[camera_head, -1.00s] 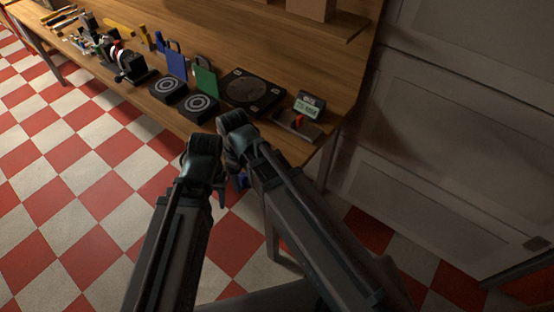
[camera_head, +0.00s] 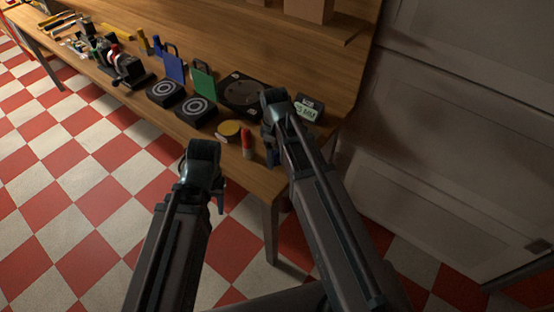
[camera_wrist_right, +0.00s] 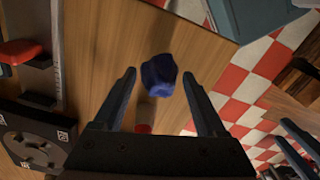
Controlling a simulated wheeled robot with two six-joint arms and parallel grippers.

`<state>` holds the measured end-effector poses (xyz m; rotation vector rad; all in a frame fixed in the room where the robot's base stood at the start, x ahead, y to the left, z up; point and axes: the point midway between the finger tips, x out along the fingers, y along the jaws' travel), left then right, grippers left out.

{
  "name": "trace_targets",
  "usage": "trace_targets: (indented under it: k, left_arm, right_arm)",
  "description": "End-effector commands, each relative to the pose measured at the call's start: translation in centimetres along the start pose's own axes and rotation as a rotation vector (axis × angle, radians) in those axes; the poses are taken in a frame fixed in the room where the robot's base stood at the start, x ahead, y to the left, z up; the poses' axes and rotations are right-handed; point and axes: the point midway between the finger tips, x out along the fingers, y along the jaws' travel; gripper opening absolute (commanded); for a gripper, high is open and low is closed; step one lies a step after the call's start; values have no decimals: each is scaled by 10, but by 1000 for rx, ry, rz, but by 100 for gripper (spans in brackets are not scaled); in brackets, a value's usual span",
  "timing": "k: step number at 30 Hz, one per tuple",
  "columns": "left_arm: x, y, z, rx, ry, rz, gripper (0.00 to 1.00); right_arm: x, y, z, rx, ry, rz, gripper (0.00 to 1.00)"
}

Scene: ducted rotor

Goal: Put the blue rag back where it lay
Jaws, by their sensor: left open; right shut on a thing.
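The blue rag (camera_wrist_right: 158,76) is a crumpled dark blue bundle held between the two fingers of my right gripper (camera_wrist_right: 159,90). In the head view a small part of the rag (camera_head: 273,157) shows under my right gripper (camera_head: 270,143), over the front right part of the workbench (camera_head: 185,122). In the right wrist view bare wood lies behind the rag; I cannot tell whether the rag touches it. My left gripper (camera_head: 217,205) is open and empty, in front of the bench edge over the checkered floor.
A yellow round tin (camera_head: 230,130) and a red-topped tube (camera_head: 247,143) stand left of my right gripper. Behind are a black plate (camera_head: 243,92) and a small display (camera_head: 309,107). Black boxes with ring marks (camera_head: 198,108) stand further left. A grey cabinet (camera_head: 450,110) is at right.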

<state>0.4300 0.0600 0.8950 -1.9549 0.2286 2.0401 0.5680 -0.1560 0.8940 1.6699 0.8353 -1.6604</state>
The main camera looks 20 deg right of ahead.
Motion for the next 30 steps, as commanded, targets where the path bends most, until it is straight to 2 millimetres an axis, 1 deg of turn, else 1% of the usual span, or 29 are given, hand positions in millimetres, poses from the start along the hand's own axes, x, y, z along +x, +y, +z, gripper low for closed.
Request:
trace_targets:
  k: [3,6,10,12,20,24,25,27,29,30]
  left_arm:
    - [2,0,0,0,0,0,44]
    - [21,2,-1,0,0,0,44]
    - [36,3,-2,0,0,0,44]
    - [39,4,-2,0,0,0,44]
    - [36,3,-2,0,0,0,44]
    - [41,4,-2,0,0,0,44]
    - [39,4,-2,0,0,0,44]
    - [39,4,-2,0,0,0,44]
    - [39,4,-2,0,0,0,44]
    - [39,4,-2,0,0,0,44]
  right_arm:
    - [2,14,4,2,0,0,29]
    - [21,10,4,-1,0,0,29]
    - [36,10,4,-1,0,0,29]
    - [39,10,4,0,0,0,29]
    - [36,10,4,0,0,0,29]
    - [41,10,4,0,0,0,29]
    - [40,10,4,0,0,0,77]
    - [39,10,4,0,0,0,90]
    - [39,10,4,0,0,0,100]
    - [39,10,4,0,0,0,100]
